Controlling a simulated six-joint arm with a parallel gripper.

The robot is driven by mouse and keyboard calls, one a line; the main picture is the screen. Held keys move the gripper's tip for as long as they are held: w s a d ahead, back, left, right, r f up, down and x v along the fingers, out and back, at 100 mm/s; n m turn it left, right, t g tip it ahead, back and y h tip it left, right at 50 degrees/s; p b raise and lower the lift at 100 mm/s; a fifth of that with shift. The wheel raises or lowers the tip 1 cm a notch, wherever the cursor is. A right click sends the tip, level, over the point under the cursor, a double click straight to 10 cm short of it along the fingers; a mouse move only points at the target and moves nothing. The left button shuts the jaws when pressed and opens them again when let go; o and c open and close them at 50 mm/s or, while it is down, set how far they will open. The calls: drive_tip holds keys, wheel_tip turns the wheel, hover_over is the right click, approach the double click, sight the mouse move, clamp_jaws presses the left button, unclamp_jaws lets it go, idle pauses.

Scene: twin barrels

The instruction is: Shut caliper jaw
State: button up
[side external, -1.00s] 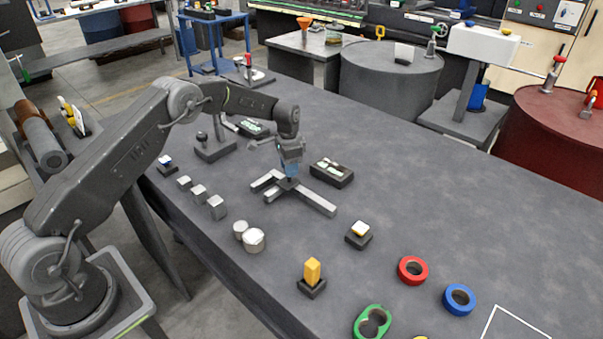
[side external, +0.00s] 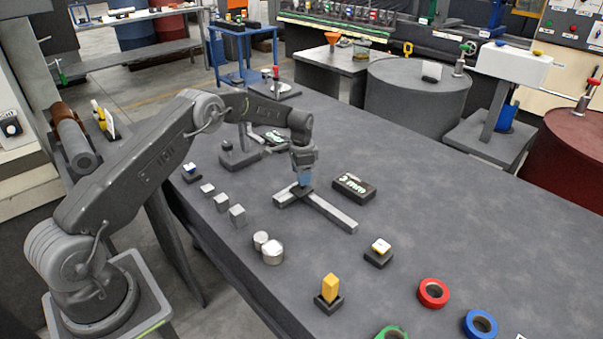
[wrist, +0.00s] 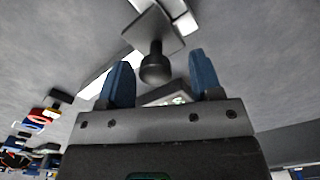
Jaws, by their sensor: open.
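The caliper (side external: 335,213) lies on the grey bench as a long pale bar with crosswise jaws (side external: 284,201) at its far end. In the side view the two jaws appear together, with no clear gap between them. The dark slider (wrist: 150,27) carries a round black knob (wrist: 155,69). My gripper (side external: 304,183) is low over the slider, pointing down. In the wrist view its two blue fingers (wrist: 160,60) are apart, one on each side of the knob. The knob is nearer the left finger; contact is unclear.
A dark box (side external: 354,187) lies just right of the caliper. Grey blocks (side external: 237,215) and metal cylinders (side external: 272,252) stand to the left and front. A yellow block (side external: 330,288) and a red ring (side external: 433,293) are nearer the front. The bench's right side is clear.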

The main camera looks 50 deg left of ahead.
wheel_tip(320, 180, up, 14)
idle(0.6)
drive_tip(key=shift+f, duration=0.1)
drive_tip(key=s+d+r+n+t, duration=0.1)
drive_tip(key=s+d+r+t, duration=0.1)
drive_tip(key=s+d+r, duration=0.5)
drive_tip(key=s+d+r+n+t, duration=0.15)
drive_tip(key=s+d+r, duration=0.25)
drive_tip(key=s+r, duration=0.6)
drive_tip(key=s+d+f+n+t, duration=0.1)
drive_tip(key=s+d, duration=0.1)
drive_tip(key=s, duration=0.8)
drive_tip(key=s+d+f+n+t, duration=0.1)
drive_tip(key=s+d+n, duration=0.1)
drive_tip(key=s, duration=0.9)
drive_tip(key=shift+d+f, duration=0.35)
drive_tip(key=shift+d, duration=0.4)
